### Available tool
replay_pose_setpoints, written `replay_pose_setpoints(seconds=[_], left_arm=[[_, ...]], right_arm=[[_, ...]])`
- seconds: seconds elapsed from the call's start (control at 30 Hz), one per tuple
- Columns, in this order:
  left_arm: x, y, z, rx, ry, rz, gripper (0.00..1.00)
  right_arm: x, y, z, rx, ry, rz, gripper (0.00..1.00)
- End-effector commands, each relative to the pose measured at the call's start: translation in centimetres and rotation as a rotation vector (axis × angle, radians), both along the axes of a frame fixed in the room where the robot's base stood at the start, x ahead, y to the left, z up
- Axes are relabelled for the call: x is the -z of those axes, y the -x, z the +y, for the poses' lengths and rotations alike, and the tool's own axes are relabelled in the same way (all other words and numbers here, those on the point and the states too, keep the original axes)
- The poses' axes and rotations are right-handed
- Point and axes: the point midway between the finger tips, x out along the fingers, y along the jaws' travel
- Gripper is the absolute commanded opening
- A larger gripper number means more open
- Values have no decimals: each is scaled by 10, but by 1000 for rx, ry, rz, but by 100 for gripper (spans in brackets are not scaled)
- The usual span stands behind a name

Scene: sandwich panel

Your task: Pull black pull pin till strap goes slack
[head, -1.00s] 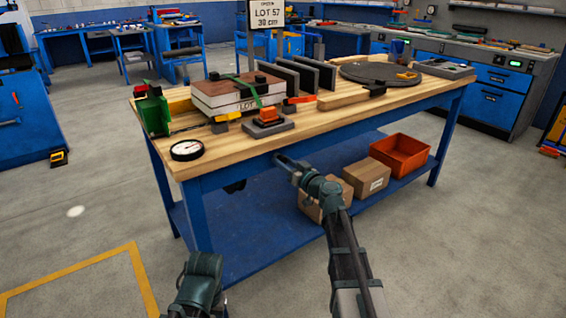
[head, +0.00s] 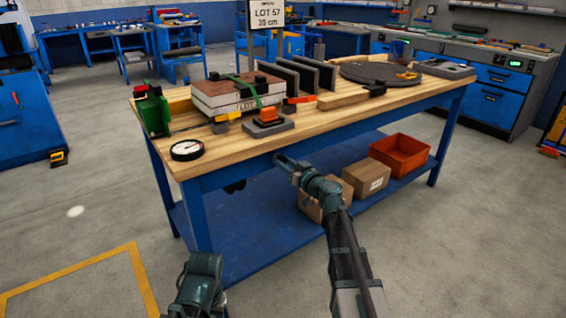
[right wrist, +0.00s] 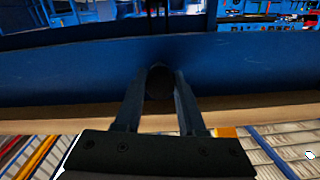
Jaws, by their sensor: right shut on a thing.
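The sandwich panel stack (head: 230,92), brown-topped with pale sides and marked LOT, lies on the wooden bench top. A green strap (head: 243,84) crosses it and runs down its front; whether it is taut is too small to tell. My right gripper (head: 280,160) is at the bench's front edge, below the top. In the right wrist view its fingers (right wrist: 160,88) are shut on a dark round end (right wrist: 160,82), which looks like the black pull pin, against the blue bench apron. The rest of the pin is hidden.
The bench top (head: 225,150) also holds a round gauge (head: 187,150), an orange block on a grey base (head: 267,122), a green clamp-like block (head: 153,112) and dark upright plates (head: 310,75). Cartons (head: 366,177) and an orange bin (head: 400,153) stand on the lower shelf.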

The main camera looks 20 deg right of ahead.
Motion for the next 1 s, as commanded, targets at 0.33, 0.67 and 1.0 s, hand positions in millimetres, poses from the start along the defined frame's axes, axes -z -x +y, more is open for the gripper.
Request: replay_pose_setpoints(seconds=[0.33,0.67,1.0], left_arm=[[0,0,0,0,0,0,50],[0,0,0,0,0,0,50],[0,0,0,0,0,0,50]], right_arm=[[0,14,-5,2,0,0,0],[0,23,-8,-1,0,0,0],[0,23,-8,0,0,0,70]])
